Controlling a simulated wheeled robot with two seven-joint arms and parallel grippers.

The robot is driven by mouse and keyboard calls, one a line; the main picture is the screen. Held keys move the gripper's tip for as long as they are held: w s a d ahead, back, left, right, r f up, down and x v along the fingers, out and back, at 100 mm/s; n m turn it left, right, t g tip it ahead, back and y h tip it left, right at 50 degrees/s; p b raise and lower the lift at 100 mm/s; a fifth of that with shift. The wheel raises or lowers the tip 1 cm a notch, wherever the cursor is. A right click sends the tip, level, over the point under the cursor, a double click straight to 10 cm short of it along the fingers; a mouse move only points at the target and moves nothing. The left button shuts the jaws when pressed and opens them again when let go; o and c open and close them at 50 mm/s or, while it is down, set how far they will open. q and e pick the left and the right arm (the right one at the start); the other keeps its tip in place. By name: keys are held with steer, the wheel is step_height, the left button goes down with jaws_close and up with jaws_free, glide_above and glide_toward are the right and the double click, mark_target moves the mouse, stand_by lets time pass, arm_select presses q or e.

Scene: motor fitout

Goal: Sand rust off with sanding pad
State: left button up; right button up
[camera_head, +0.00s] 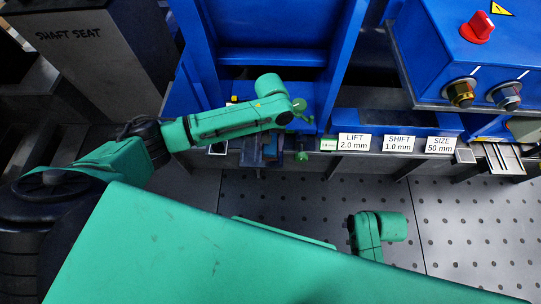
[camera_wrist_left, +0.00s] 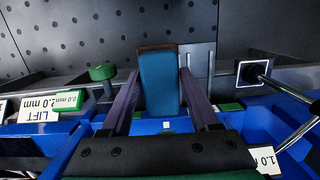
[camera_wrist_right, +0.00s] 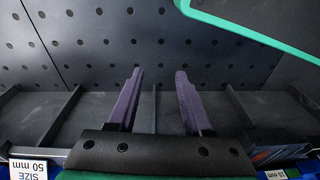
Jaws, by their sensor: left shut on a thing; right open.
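The sanding pad (camera_wrist_left: 158,85) is a blue block with a brown strip along its far end. In the left wrist view it stands between the purple fingers of my left gripper (camera_wrist_left: 160,95), which is shut on it. In the head view the left gripper (camera_head: 260,155) is mostly hidden under its arm, at the front edge of the blue frame. My right gripper (camera_wrist_right: 157,85) is open and empty above a dark slotted tray in the right wrist view; its fingers are not clear in the head view. I cannot make out any rust.
A blue box with a red knob (camera_head: 477,27) stands at the back right. White labels, including LIFT (camera_head: 354,142), line the blue rail. A dark block marked SHAFT SEAT (camera_head: 70,35) is at the far left. The perforated plate (camera_head: 460,230) at right is clear.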

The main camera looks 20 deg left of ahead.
arm_select(q)
steer(key=shift+w+f, duration=0.15)
steer(key=shift+f, duration=0.15)
steer(key=shift+a+r, duration=0.1)
steer(key=shift+r, duration=0.1)
steer(key=shift+p, duration=0.3)
